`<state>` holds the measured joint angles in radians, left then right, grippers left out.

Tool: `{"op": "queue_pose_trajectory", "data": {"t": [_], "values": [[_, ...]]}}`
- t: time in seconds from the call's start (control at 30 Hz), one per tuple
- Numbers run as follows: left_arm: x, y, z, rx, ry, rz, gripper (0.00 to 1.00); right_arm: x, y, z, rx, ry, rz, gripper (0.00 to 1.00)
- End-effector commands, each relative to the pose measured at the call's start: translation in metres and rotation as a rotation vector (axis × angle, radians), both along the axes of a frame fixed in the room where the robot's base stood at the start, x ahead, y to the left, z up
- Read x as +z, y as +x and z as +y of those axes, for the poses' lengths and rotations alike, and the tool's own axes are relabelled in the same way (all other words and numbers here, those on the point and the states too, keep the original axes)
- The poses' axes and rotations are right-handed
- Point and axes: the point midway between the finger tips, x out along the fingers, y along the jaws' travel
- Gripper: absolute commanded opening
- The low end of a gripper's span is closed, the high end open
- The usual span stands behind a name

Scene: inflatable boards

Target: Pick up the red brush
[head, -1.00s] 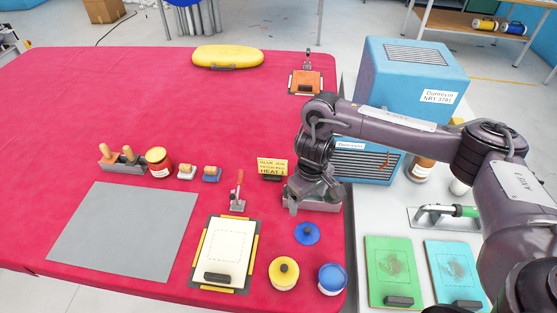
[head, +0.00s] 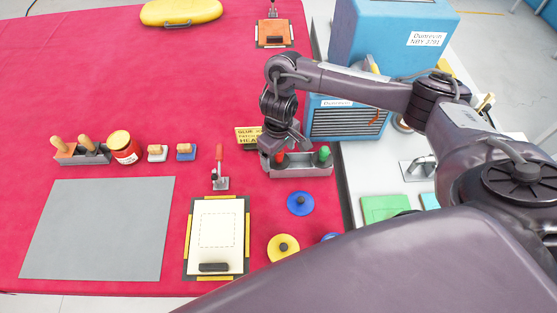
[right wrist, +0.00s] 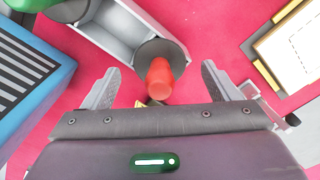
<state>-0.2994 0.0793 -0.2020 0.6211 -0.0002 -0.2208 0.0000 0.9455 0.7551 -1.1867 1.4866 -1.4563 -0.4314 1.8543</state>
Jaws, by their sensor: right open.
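The red brush (head: 280,157) stands handle-up at the left end of a grey tray (head: 300,171) on the red-covered table. In the right wrist view the red brush (right wrist: 159,80) shows a red handle over a dark round collar. My right gripper (head: 284,141) is over that end of the tray, partly covering the brush. In the right wrist view its jaws (right wrist: 160,70) are open, one finger on each side of the red handle, with gaps between. A green-handled brush (head: 323,155) stands at the tray's right end. My left gripper is not in view.
A yellow sign (head: 247,137) stands just left of the tray. A blue machine (head: 346,119) is close on the right. A blue disc lid (head: 300,202) and a toggle-clamp (head: 220,172) are in front. Open red cloth lies at the back left.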

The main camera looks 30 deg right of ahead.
Motion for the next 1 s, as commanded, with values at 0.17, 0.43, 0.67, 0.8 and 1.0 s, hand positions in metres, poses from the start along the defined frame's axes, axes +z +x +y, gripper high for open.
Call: {"op": "queue_pose_trajectory", "data": {"t": [0.17,0.43,0.67,0.8,1.0], "values": [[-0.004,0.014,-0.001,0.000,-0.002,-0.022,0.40,-0.013,0.000,0.000,0.000,0.000,0.000,0.82],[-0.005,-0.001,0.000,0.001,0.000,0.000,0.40,-0.012,0.000,0.000,0.001,0.000,-0.001,0.71],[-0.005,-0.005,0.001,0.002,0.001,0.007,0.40,-0.012,0.000,0.000,0.000,0.000,-0.001,0.41],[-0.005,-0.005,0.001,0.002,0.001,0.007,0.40,-0.012,0.000,0.000,0.000,0.000,-0.001,0.33],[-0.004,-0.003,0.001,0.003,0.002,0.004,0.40,-0.010,0.000,0.000,0.000,-0.001,-0.001,0.33]]}}
